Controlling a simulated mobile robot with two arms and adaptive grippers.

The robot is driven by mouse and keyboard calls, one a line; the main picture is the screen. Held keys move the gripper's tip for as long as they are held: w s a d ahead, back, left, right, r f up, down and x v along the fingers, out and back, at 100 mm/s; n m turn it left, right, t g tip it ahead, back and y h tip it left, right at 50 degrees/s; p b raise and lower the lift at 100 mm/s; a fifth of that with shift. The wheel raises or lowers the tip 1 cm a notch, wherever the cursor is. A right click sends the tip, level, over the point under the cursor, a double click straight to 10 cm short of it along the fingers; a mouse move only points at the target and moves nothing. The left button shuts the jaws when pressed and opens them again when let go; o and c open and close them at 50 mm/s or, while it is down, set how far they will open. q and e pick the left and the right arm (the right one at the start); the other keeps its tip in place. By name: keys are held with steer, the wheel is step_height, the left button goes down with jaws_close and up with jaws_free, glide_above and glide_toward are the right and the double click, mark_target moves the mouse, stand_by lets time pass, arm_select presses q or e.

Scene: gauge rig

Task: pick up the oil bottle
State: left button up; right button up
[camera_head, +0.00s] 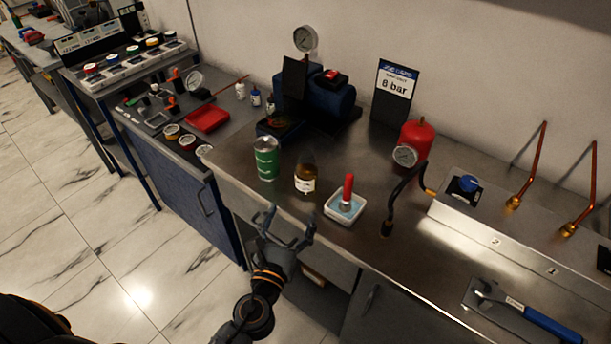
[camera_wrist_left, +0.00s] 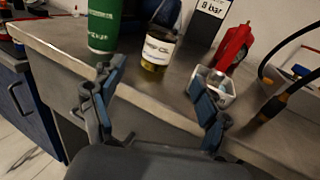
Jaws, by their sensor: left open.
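The oil bottle (camera_head: 305,180) is a small amber bottle with a white label, upright on the steel bench (camera_head: 330,235) near its front edge. My right gripper is not in view.
A green can (camera_head: 266,158) stands just left of the bottle. A white dish (camera_head: 344,208) with a red-handled tool (camera_head: 348,190) is close on its right. A red tank with a gauge (camera_head: 415,143) and a blue pump (camera_head: 325,100) stand behind. A blue-handled wrench (camera_head: 535,318) lies far right.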

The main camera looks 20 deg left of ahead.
mark_target(304, 183)
arm_select(q)
steer(key=w, duration=0.2)
steer(key=w+p, duration=0.1)
steer(key=w, duration=0.3)
steer(key=shift+w+a, duration=0.3)
steer(key=shift+w, duration=0.05)
steer(key=shift+w+r+p, duration=0.1)
steer(key=shift+w+p, duration=0.2)
steer(key=shift+w, duration=0.55)
steer(key=w, duration=0.4)
steer(key=shift+w, duration=0.3)
steer(key=shift+s, duration=0.1)
steer(key=c, duration=1.4)
